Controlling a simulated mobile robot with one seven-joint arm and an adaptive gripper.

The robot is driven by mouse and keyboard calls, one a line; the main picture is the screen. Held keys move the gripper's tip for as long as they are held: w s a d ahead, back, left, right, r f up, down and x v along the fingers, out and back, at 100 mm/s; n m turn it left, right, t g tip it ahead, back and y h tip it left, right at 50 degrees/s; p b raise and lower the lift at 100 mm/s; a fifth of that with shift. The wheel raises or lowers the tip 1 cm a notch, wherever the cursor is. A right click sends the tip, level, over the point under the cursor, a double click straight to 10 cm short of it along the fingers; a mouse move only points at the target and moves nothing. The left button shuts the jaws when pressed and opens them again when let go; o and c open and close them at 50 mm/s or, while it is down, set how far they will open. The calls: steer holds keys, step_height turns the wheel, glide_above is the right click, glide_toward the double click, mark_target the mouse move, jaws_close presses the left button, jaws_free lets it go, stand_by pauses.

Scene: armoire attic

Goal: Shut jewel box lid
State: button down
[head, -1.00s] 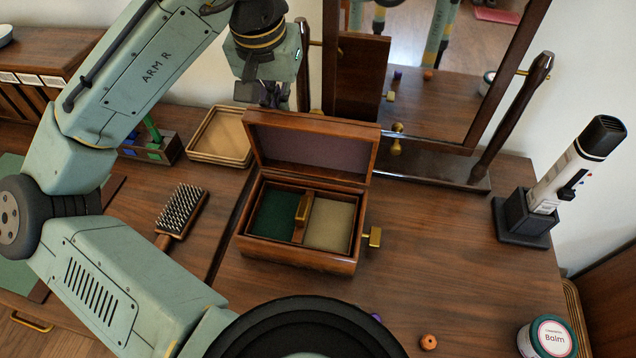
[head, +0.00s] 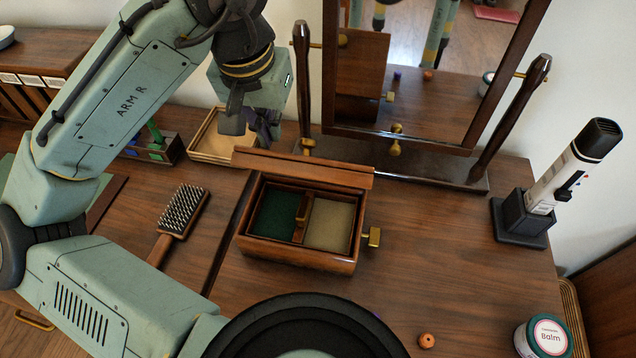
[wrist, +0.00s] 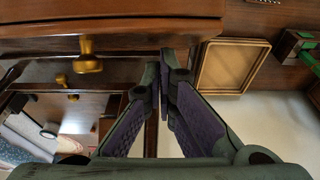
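The wooden jewel box (head: 294,254) stands on the dresser top in the head view. Its lid (head: 310,171) is raised at the back and leans forward, seen nearly edge-on; the compartments below are uncovered. My gripper (head: 268,138) is behind the lid's left back part, with its fingers pointing down. In the wrist view my gripper (wrist: 164,62) has its two fingers drawn together at the tips, with nothing seen between them. The wooden lid (wrist: 110,20) fills the top of that view, close to the fingertips. The head view does not show whether they touch it.
A mirror on a wooden stand (head: 440,168) is behind the box. A square tray (head: 214,150) is at the back left, near my gripper. A hairbrush (head: 180,212) lies left of the box. A clipper in its dock (head: 521,222) and a balm jar (head: 545,337) are right.

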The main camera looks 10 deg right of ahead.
steer(key=w+p+v, duration=0.1)
steer(key=p+v, duration=0.5)
steer(key=shift+w+d+r+p, duration=0.2)
steer(key=shift+r+p, duration=0.2)
steer(key=shift+r, duration=0.2)
steer(key=shift+s+f, duration=0.1)
stand_by(1.9)
